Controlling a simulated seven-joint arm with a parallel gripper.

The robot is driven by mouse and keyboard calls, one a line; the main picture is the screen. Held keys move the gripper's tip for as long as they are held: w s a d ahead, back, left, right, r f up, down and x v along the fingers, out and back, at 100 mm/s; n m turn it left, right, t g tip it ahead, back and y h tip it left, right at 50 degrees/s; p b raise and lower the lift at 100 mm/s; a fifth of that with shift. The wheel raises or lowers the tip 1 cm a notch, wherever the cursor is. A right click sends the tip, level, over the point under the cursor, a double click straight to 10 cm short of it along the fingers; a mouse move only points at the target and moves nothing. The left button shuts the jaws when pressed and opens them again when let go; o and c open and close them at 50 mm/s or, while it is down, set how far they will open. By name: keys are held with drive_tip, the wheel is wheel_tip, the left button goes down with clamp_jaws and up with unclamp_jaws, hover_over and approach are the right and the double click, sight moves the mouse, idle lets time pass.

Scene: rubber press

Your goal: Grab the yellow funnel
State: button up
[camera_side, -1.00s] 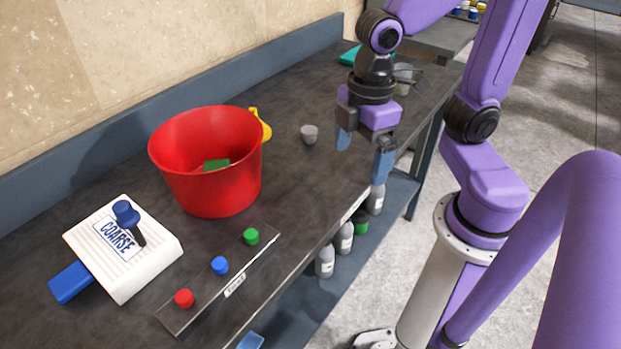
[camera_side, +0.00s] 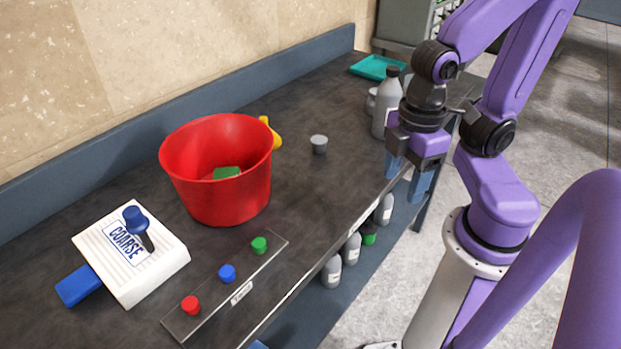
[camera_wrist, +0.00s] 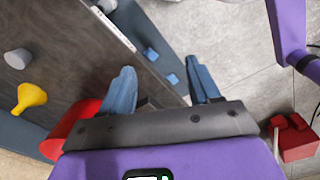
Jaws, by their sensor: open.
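The yellow funnel (camera_side: 273,136) stands on the dark bench behind the right side of the red bucket (camera_side: 215,185), which hides part of it. In the wrist view the funnel (camera_wrist: 31,96) lies at the left, with its wide end and narrow spout showing. My gripper (camera_side: 407,176) is open and empty, near the bench's front edge, well to the right of the funnel in the side view. In the wrist view the fingers (camera_wrist: 162,86) are apart, with the bench edge and floor between and beyond them.
A small grey cup (camera_side: 319,144) stands near the funnel. A grey bottle (camera_side: 386,103) and teal tray (camera_side: 377,67) are farther back. The white COARSE box (camera_side: 130,254) and a button panel (camera_side: 228,285) are in front. Bottles (camera_side: 351,249) stand on the lower shelf.

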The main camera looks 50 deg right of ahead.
drive_tip(key=m+t+y, duration=0.3)
drive_tip(key=m+t, duration=0.7)
drive_tip(key=t, duration=0.3)
hover_over(277, 138)
drive_tip(key=s, duration=0.2)
drive_tip(key=f, duration=1)
drive_tip(key=shift+a+f, duration=0.2)
drive_tip(key=shift+f, duration=0.15)
drive_tip(key=shift+x, duration=2.65)
drive_tip(key=shift+r, duration=0.2)
clamp_jaws()
